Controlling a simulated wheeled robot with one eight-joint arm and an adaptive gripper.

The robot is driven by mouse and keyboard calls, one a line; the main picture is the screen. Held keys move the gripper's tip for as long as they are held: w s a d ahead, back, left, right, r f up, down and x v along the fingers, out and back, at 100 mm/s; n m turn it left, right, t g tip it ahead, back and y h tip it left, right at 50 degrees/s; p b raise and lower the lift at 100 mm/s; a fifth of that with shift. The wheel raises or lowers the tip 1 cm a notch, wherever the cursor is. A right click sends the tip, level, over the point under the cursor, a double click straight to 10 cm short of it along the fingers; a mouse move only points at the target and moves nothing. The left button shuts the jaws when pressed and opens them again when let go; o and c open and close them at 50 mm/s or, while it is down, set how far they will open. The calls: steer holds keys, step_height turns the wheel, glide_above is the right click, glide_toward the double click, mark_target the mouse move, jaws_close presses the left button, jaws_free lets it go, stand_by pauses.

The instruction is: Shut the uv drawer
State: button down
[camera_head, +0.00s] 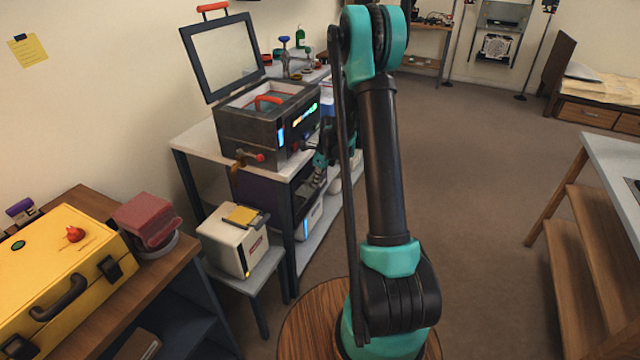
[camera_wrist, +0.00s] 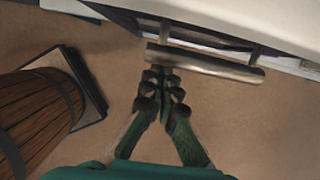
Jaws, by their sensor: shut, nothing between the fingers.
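In the wrist view a drawer front with a metal bar handle (camera_wrist: 205,64) lies under a pale top (camera_wrist: 235,18). I take it for the uv drawer, but no label shows. My gripper (camera_wrist: 165,74) is shut and empty, its fingertips close to the left part of the handle; I cannot tell whether they touch it. In the head view my gripper (camera_head: 321,158) is small and dark beside the right side of the dark box, partly hidden by my arm. How far the drawer stands out is hidden there.
The dark box (camera_head: 243,128) with its raised framed lid (camera_head: 222,55) stands on a white-topped table (camera_head: 200,140). A white device (camera_head: 228,248) sits on a low stand in front. A yellow case (camera_head: 60,270) lies at left. Open floor (camera_head: 470,170) lies to the right.

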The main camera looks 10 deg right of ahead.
steer(key=shift+w+a, duration=0.75)
steer(key=shift+a, duration=0.3)
